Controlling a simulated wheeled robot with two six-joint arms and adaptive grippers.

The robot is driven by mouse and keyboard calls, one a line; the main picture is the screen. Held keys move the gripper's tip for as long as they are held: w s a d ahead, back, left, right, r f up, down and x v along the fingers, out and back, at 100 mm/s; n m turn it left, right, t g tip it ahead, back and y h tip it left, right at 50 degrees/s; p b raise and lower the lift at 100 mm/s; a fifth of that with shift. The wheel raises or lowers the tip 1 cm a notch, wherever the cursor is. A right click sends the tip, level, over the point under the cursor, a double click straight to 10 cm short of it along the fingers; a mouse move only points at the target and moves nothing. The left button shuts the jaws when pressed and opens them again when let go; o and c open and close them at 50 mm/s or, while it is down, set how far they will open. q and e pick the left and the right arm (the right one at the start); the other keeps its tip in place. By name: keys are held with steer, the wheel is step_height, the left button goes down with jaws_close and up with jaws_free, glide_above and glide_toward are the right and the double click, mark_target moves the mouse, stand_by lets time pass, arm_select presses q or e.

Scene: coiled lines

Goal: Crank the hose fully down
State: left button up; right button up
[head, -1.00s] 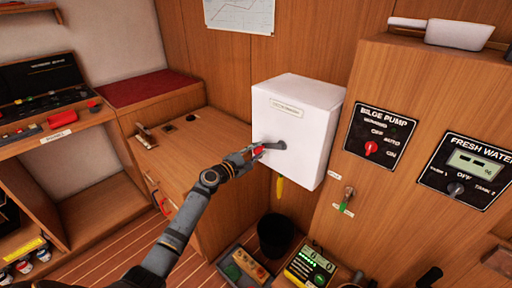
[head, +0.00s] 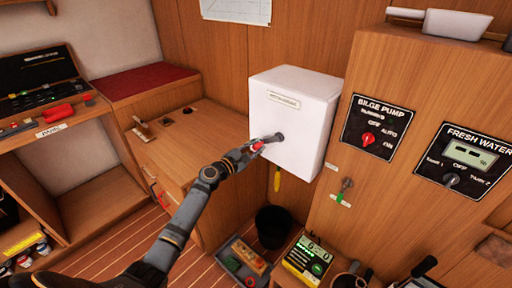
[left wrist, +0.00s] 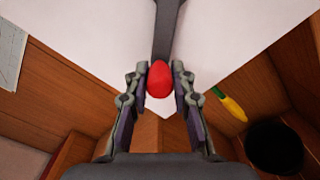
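A white box (head: 300,113) with a small label is fixed to the wood wall. A grey crank (head: 275,139) with a red knob (head: 258,146) sits on its front; the arm points left and slightly down. A yellow hose end (head: 277,180) hangs below the box and also shows in the left wrist view (left wrist: 230,106). My left gripper (head: 250,152) is at the knob. In the left wrist view its two fingers (left wrist: 161,80) close around the red knob (left wrist: 159,80) from both sides.
A black bucket (head: 273,226) stands on the floor below the hose end. A grey tray (head: 225,256) and a green-lit device (head: 308,259) are beside it. A wooden cabinet (head: 185,150) stands left of the box; a panel with switches (head: 375,125) is to the right.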

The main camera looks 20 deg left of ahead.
arm_select(q)
steer(key=o, duration=0.4)
steer(key=v, duration=1.2)
